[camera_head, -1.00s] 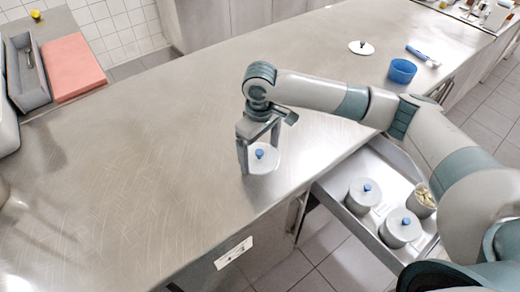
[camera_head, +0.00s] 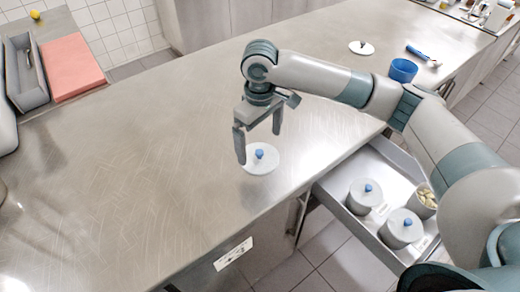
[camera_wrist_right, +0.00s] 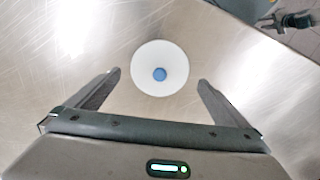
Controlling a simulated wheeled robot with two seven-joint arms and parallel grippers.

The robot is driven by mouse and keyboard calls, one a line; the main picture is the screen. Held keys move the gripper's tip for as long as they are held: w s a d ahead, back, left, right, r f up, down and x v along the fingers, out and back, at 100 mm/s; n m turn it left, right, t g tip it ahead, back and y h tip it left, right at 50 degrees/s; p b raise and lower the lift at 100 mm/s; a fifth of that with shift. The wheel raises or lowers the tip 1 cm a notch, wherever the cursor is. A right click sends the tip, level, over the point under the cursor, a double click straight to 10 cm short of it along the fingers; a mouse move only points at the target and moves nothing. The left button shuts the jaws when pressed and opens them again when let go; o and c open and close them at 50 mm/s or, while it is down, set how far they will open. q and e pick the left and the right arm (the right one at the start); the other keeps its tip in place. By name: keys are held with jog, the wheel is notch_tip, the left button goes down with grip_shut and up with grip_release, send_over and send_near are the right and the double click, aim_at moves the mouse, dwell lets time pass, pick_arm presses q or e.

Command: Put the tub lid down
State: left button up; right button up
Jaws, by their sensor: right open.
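A round white tub lid with a blue knob (camera_head: 261,158) lies flat on the steel counter (camera_head: 150,170), near its front edge. It also shows in the right wrist view (camera_wrist_right: 160,67), whole and ahead of the fingertips. My right gripper (camera_head: 258,140) is open and empty, above and slightly behind the lid; its fingers stand apart on either side and do not hold it. A second white lid with a dark knob (camera_head: 361,47) lies farther back on the counter.
A blue bowl (camera_head: 403,70) and a blue-handled tool (camera_head: 418,52) lie at the back right. The counter's left half is clear.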

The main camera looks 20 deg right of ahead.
aim_at(260, 152)
notch_tip(260, 152, up, 8)
jog(key=b, duration=0.1)
jog(key=shift+f, duration=0.2)
dwell(0.6)
